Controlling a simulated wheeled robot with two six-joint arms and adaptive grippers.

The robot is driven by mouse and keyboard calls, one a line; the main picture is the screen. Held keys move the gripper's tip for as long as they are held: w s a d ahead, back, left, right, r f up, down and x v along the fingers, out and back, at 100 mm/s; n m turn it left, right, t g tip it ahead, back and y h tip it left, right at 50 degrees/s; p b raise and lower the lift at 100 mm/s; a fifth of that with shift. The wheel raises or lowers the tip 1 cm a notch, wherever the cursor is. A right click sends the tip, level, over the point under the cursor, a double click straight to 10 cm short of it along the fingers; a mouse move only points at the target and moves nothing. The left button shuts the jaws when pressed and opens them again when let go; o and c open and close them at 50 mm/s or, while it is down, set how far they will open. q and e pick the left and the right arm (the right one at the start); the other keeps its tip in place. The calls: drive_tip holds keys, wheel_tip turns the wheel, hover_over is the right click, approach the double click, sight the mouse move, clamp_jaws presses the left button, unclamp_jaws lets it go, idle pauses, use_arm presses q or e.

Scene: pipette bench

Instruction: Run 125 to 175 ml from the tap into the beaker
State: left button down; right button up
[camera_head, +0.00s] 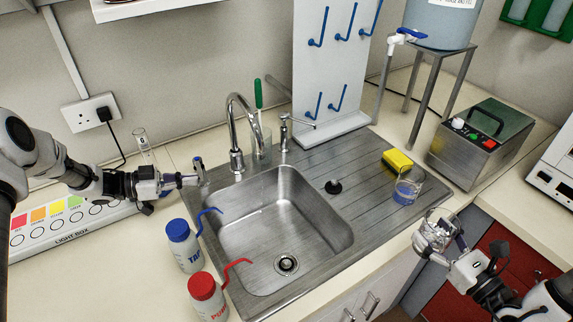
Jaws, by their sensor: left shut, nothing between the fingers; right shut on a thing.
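The chrome tap (236,130) arches over the steel sink (325,225) from its back rim. A small upright metal fitting (199,168) stands at the sink's back left corner. My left gripper (190,181) is shut and empty, its tips right beside that fitting; I cannot tell whether they touch it. My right gripper (448,242) is shut on a clear glass beaker (436,229), held at the right beyond the counter's front edge, away from the tap. The beaker's markings and contents are too small to read.
A blue-capped bottle (184,246) and a red-capped bottle (208,298) stand left of the sink. A steel box (480,143) is at the right. The basin is clear.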

use_arm(q)
drive_tip(key=shift+w+d+n+t+y, duration=0.1)
drive_tip(key=shift+d+n+t+y, duration=0.4)
drive_tip(key=shift+d+t, duration=0.4)
